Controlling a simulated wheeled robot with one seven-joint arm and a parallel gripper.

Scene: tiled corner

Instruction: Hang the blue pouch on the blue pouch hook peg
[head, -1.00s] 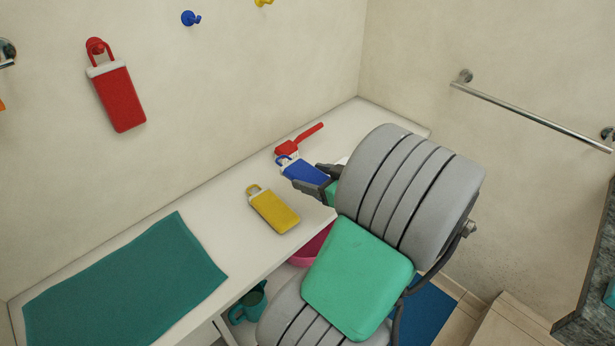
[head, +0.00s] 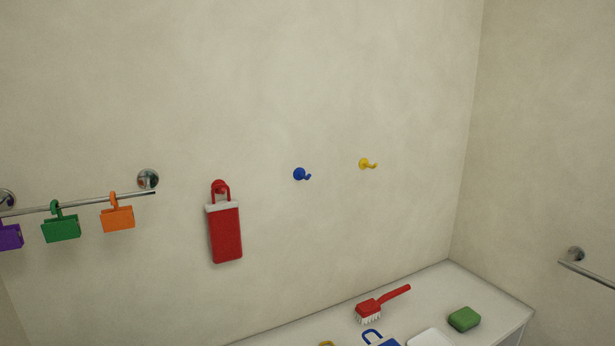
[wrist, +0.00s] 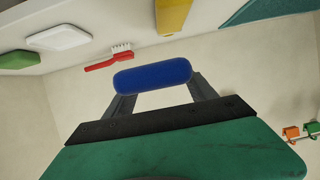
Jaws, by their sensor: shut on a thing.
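The blue pouch (wrist: 152,77) is between the two fingers of my gripper (wrist: 160,90) in the wrist view, and the gripper is shut on it. Only its rounded blue end faces that camera. In the head view the pouch (head: 388,342) shows just its loop and top at the bottom edge, near the red brush; my gripper is out of that view. Whether the pouch touches the counter is hard to tell. The blue peg (head: 301,174) is on the wall, bare, between the red pouch and the yellow peg.
A red pouch (head: 225,232) hangs on a red peg. The yellow peg (head: 367,164) is bare. A red brush (head: 370,308), green block (head: 464,319), white item (head: 430,338) and yellow pouch (wrist: 172,15) are on the counter. Rails (head: 80,203) run left and right (head: 590,273).

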